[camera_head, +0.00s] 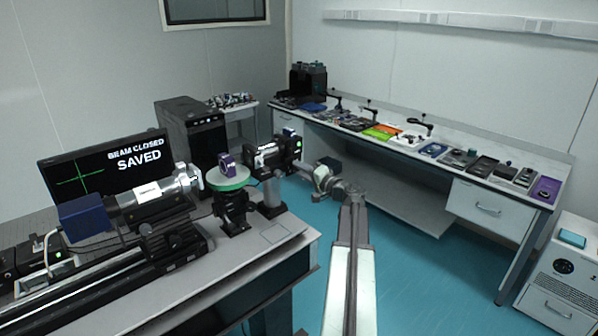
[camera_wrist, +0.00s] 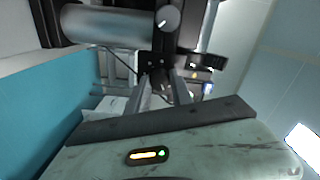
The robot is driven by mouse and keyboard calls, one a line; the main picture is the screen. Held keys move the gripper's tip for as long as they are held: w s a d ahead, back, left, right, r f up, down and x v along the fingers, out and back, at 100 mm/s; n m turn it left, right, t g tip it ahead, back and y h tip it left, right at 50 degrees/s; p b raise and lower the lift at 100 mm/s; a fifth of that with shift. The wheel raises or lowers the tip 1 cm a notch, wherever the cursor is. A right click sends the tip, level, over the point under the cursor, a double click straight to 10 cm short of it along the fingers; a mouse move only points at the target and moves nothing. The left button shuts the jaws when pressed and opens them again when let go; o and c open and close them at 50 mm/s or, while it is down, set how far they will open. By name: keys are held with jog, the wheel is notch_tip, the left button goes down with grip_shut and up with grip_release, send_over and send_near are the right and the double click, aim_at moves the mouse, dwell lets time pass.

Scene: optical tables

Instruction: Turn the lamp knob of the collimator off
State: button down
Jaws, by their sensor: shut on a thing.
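My gripper (camera_head: 322,177) is at the collimator's right end. In the wrist view, my gripper (camera_wrist: 160,82) has its fingers closed on a small dark part below the tube, seemingly the lamp knob. The fingers hide most of it, so its turn cannot be read.
A round green-topped stage (camera_head: 228,180) with a purple piece stands left of the collimator. Further left is a silver-barrelled instrument (camera_head: 150,192). The monitor (camera_head: 105,165) reads "BEAM CLOSED SAVED". A long side bench (camera_head: 400,150) with many small items runs behind my arm. Blue floor lies between.

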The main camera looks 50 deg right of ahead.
jog(key=n, duration=1.1)
jog(key=shift+n, duration=0.5)
jog(key=c, duration=1.1)
grip_release()
jog(key=s, duration=0.7)
jog(key=shift+s+a, duration=0.3)
jog(key=shift+s, duration=0.05)
